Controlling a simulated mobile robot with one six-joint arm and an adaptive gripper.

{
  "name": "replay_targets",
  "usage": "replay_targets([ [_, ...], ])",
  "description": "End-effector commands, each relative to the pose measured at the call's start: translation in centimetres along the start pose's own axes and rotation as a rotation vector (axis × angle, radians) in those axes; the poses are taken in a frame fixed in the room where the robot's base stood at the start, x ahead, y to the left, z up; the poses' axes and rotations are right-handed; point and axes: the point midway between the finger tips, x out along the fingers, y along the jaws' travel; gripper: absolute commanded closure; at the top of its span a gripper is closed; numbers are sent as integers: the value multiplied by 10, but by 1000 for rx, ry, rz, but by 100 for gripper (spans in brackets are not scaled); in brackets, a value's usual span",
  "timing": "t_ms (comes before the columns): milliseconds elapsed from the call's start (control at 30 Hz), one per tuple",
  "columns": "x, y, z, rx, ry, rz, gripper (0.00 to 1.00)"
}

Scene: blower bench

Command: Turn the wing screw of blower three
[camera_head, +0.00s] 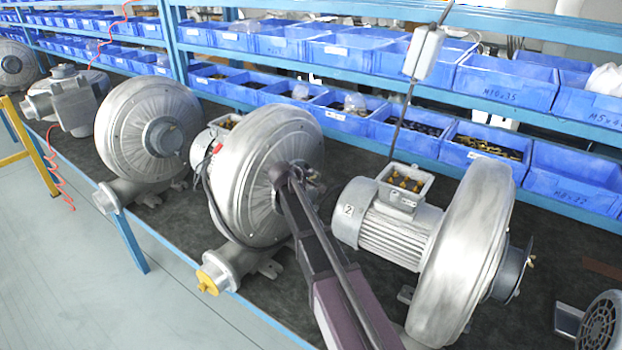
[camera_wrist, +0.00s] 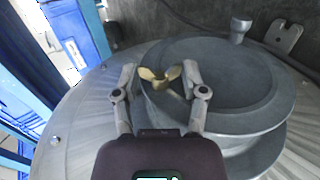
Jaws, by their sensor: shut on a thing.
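The brass wing screw (camera_wrist: 160,77) shows in the wrist view on the rim of a round grey cover (camera_wrist: 235,80). My gripper (camera_wrist: 159,68) has one finger on each side of the wings and is shut on the screw. In the head view my arm reaches to the front of the middle silver blower (camera_head: 245,165); I cannot read a number on it. The wing screw and the fingertips are too small and covered to make out there. The blower to the right (camera_head: 470,255) bears the number 2 on its motor.
Another blower (camera_head: 140,130) stands left of the middle one, with more beyond it. A yellow cap (camera_head: 208,283) sits on the middle blower's pipe. Shelves of blue bins (camera_head: 505,85) run behind the dark bench (camera_head: 545,260). A grey box hangs on a cable (camera_head: 424,52).

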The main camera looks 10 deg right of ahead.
Motion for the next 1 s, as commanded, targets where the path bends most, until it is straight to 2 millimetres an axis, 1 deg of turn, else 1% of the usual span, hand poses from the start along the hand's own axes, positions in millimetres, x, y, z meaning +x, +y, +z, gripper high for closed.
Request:
replay_targets([
  [33,-2,4,0,3,-2,-25,92],
  [167,-2,5,0,2,-2,-99,92],
  [700,0,6,0,2,-3,-469,92],
  [1000,1,4,1,0,-2,-550,92],
])
